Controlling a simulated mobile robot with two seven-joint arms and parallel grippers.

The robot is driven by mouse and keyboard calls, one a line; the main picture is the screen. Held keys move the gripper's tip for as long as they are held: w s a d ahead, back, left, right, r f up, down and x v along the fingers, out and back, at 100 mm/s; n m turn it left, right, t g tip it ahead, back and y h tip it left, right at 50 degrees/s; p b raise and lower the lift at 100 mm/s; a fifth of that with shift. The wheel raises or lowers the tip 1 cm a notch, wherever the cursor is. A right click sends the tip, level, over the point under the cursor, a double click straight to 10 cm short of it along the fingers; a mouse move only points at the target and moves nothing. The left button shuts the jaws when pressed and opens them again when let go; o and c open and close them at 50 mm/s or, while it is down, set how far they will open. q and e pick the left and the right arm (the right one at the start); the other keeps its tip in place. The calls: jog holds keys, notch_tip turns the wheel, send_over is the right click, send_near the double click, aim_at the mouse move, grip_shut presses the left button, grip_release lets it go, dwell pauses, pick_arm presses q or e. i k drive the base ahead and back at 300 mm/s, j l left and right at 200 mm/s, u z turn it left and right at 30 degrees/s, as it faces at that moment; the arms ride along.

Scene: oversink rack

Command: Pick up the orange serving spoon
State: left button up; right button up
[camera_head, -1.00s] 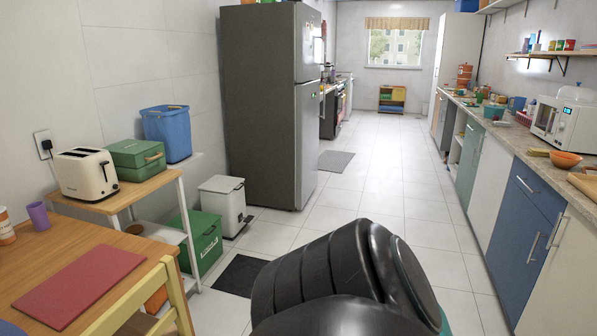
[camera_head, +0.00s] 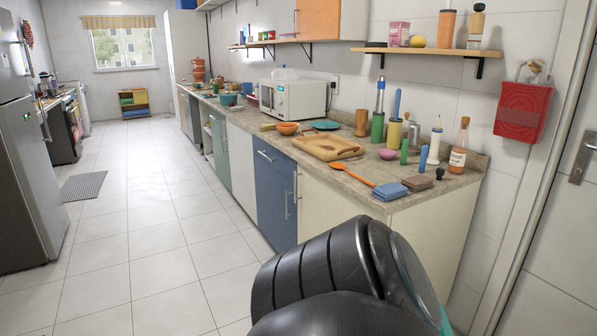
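An orange spoon (camera_head: 352,174) lies on the near end of the long stone-topped counter (camera_head: 300,163). Its bowl end is toward the back left and its handle points to the front right, near a folded blue cloth (camera_head: 390,191). Nothing is touching it from above. A large black part of my own arm fills the bottom centre of the view, well in front of the counter. Neither gripper's fingers show in the view.
A wooden board (camera_head: 328,147) lies just behind the spoon, with an orange bowl (camera_head: 287,128) and a white microwave (camera_head: 293,99) farther back. Bottles, including an amber one (camera_head: 459,145), stand to the right. The tiled floor (camera_head: 150,240) left of the counter is clear.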

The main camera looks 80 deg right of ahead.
aim_at(335, 165)
jog(key=z, duration=3.05)
jog(key=k+j, duration=0.2)
jog(key=j, duration=0.2)
jog(key=k+j+z, duration=0.15)
jog(key=j, duration=0.25)
jog(key=i+j, duration=0.2)
jog(key=i, duration=0.2)
jog(key=i+j, duration=0.25)
jog(key=i+j+u, duration=0.1)
jog(key=i, duration=0.4)
jog(key=j, duration=0.1)
